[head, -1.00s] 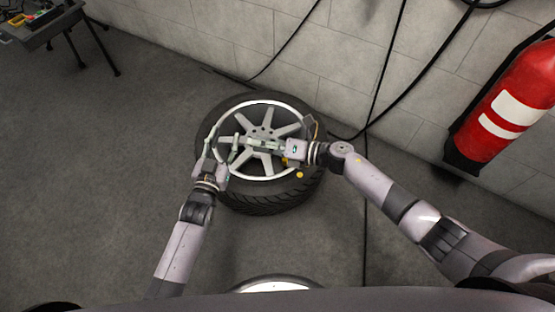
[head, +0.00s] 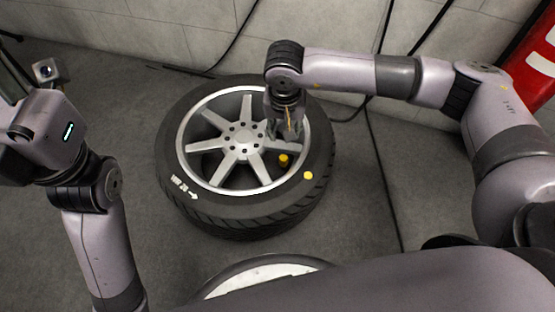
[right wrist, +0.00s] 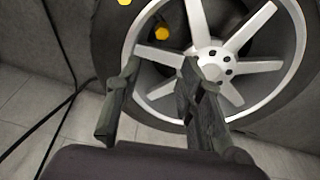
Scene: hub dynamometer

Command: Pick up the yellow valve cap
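The yellow valve cap (head: 283,160) is a small upright piece inside the wheel rim, between spokes. It also shows in the right wrist view (right wrist: 162,33), beyond the fingers. My right gripper (head: 284,134) is over the rim, just above the cap in the picture. In the right wrist view its two fingers (right wrist: 160,88) are apart with nothing between them, so it is open and empty. My left gripper (head: 42,120) is at the left edge, away from the wheel. Its fingers are not clear.
The tyre (head: 180,205) lies flat on the grey floor around the silver wheel (head: 241,138). A flat yellow dot (head: 308,175) is on its sidewall.

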